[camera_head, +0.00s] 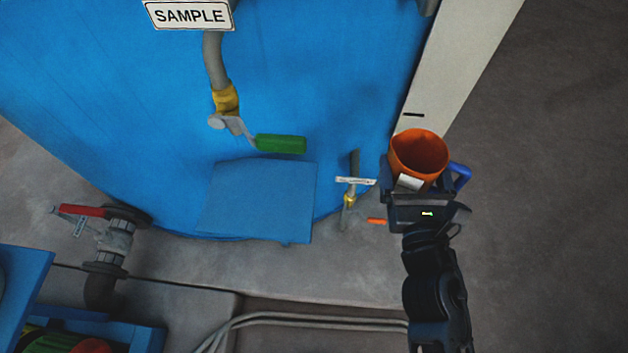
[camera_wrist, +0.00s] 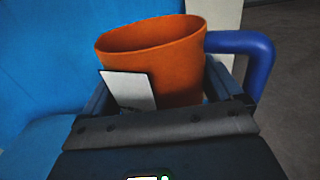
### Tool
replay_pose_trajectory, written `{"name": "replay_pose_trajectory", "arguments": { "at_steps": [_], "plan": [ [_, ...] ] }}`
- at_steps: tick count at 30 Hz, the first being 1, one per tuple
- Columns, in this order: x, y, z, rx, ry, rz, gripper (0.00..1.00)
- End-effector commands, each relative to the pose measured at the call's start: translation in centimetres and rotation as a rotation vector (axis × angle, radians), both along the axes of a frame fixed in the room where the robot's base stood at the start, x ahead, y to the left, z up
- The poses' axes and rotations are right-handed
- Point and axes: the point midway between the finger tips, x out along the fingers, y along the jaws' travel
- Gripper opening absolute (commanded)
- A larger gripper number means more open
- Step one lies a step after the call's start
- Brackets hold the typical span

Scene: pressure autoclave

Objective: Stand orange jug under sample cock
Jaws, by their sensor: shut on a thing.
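The orange jug (camera_head: 420,150) is upright and open at the top, with a white label on its near side and a blue handle (camera_head: 460,177) on its right. My gripper (camera_head: 415,185) is shut on the jug, and the wrist view also shows the jug (camera_wrist: 165,60) between the fingers. The sample cock (camera_head: 226,108) hangs below the SAMPLE sign (camera_head: 188,14), with a yellow body and a green lever (camera_head: 281,143) pointing right. The jug is to the right of the cock, apart from it. A blue shelf plate (camera_head: 262,198) lies below the cock and bears nothing.
The blue vessel wall (camera_head: 320,70) fills the back. A small valve (camera_head: 350,190) stands between the shelf and my gripper. A pale post (camera_head: 450,70) is behind the jug. A red-handled valve (camera_head: 112,235) is at lower left. Cables (camera_head: 310,319) run along the floor.

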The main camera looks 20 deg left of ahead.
Motion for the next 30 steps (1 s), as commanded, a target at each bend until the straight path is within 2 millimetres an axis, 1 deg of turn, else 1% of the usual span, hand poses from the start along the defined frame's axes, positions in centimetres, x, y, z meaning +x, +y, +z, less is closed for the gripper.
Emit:
{"name": "replay_pose_trajectory", "arguments": {
  "at_steps": [1,6,9,12,15,20,23,30],
  "plan": [
    [-0.5,2.1,1.0,0.001,-0.002,0.043,0.60],
    [-2.2,7.9,2.6,0.004,-0.002,0.155,0.60],
    [-3.4,10.9,3.5,0.005,0.000,0.213,0.60],
    [-4.6,13.3,4.1,0.008,0.000,0.260,0.60],
    [-5.4,14.8,4.6,0.008,0.002,0.291,0.60],
    [-6.1,16.2,4.5,0.010,0.002,0.315,0.60],
    [-6.2,17.3,3.5,0.009,0.002,0.316,0.60],
    [-6.5,21.4,0.8,0.011,0.001,0.318,0.60]
  ]
}}
